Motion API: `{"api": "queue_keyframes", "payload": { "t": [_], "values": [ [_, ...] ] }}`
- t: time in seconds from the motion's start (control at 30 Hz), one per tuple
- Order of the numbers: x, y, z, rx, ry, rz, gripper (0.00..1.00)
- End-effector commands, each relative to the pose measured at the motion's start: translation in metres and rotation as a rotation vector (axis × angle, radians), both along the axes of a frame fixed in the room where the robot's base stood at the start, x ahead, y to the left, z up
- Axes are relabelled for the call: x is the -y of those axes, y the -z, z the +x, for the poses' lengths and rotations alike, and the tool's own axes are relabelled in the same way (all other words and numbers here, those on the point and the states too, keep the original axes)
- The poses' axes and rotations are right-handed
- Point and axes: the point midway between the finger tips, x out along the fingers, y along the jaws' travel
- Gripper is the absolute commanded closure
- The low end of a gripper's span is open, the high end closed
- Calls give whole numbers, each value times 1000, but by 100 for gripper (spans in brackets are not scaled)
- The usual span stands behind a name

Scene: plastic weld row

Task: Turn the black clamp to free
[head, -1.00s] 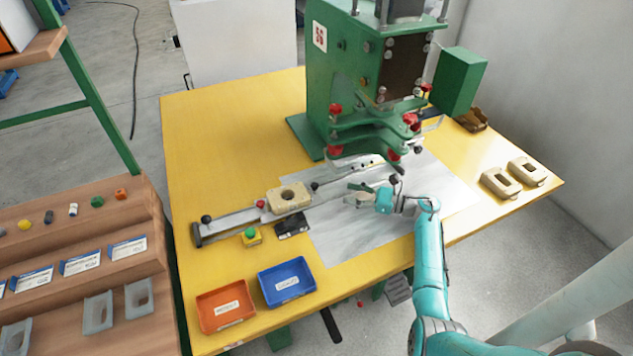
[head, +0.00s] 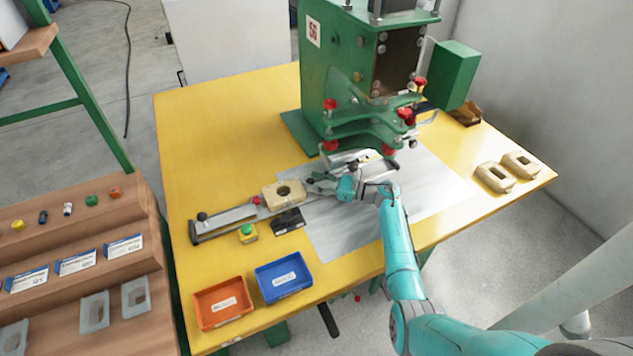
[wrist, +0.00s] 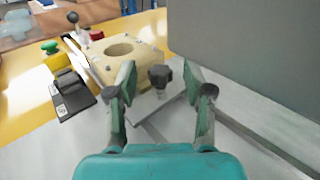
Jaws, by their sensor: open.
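The black clamp (wrist: 160,76) shows in the wrist view as a black star-shaped knob on a short metal stud. It stands on a grey metal slide beside a beige fixture block (wrist: 122,52) with a round hole. My gripper (wrist: 159,69) is open, with one green finger on each side of the knob in the picture. I cannot tell whether either finger touches it. In the head view my gripper (head: 318,182) is just right of the beige block and largely hides the knob.
The green press (head: 330,75) stands behind, with red knobs low over the slide. Orange (head: 223,303) and blue (head: 284,279) trays stand at the front. The yellow table is clear at left.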

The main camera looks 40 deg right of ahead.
Motion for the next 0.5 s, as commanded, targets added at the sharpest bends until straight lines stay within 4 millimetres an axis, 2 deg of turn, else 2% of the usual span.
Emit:
{"api": "queue_keyframes", "payload": {
  "t": [0.07,0.27,0.5],
  "values": [
    [0,0,0,0,0,0,48],
    [0,0,0,0,0,0,98],
    [0,0,-1,0,6,0,100]
  ]
}}
